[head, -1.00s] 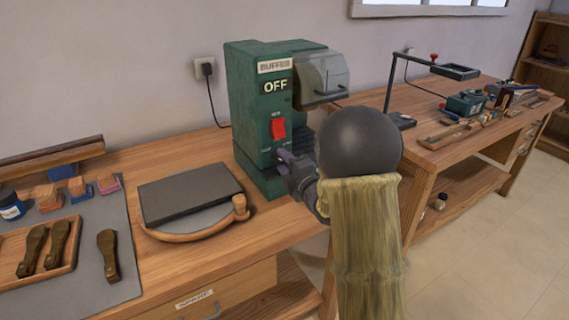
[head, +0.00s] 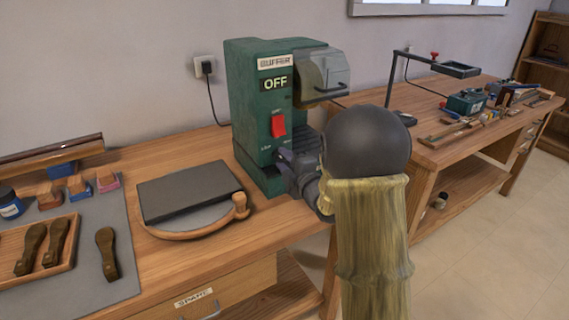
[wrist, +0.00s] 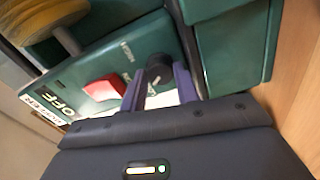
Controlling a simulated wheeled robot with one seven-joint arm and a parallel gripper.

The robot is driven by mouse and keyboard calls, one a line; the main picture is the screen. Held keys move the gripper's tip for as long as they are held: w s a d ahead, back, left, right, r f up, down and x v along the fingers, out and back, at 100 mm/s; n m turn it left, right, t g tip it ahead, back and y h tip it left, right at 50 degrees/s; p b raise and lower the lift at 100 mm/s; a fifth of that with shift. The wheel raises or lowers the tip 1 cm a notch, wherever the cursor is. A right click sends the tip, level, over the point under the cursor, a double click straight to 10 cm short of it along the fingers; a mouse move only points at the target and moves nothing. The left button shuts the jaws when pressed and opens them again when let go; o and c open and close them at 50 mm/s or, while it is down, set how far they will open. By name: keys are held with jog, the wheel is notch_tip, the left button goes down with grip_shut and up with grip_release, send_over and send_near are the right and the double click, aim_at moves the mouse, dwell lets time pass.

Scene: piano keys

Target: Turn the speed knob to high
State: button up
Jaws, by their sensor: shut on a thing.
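The green buffer machine (head: 258,110) stands on the bench, with a white nameplate and an "OFF" sign on its front. A red switch (head: 278,125) sits below the sign; it also shows in the wrist view (wrist: 103,88). The dark round speed knob (wrist: 160,67) is on the same green panel, with a "HIGH" label near it. My gripper (wrist: 160,84) is shut on the knob, one finger on each side. In the head view my gripper (head: 287,160) covers the knob. A light mark shows on the knob, but I cannot tell its setting.
A grey slab (head: 190,190) on a round wooden-handled base lies left of the machine. A tray (head: 45,232) with dark-handled tools is farther left. A second bench (head: 440,140) with a lamp and small tools stands at right, beyond my arm.

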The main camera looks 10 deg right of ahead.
jog(key=m+b, duration=0.1)
jog(key=m, duration=0.3)
jog(key=shift+f, duration=0.1)
jog(key=m, duration=0.9)
jog(key=shift+m+p, duration=0.5)
jog(key=shift+m, duration=0.9)
jog(key=o, duration=0.7)
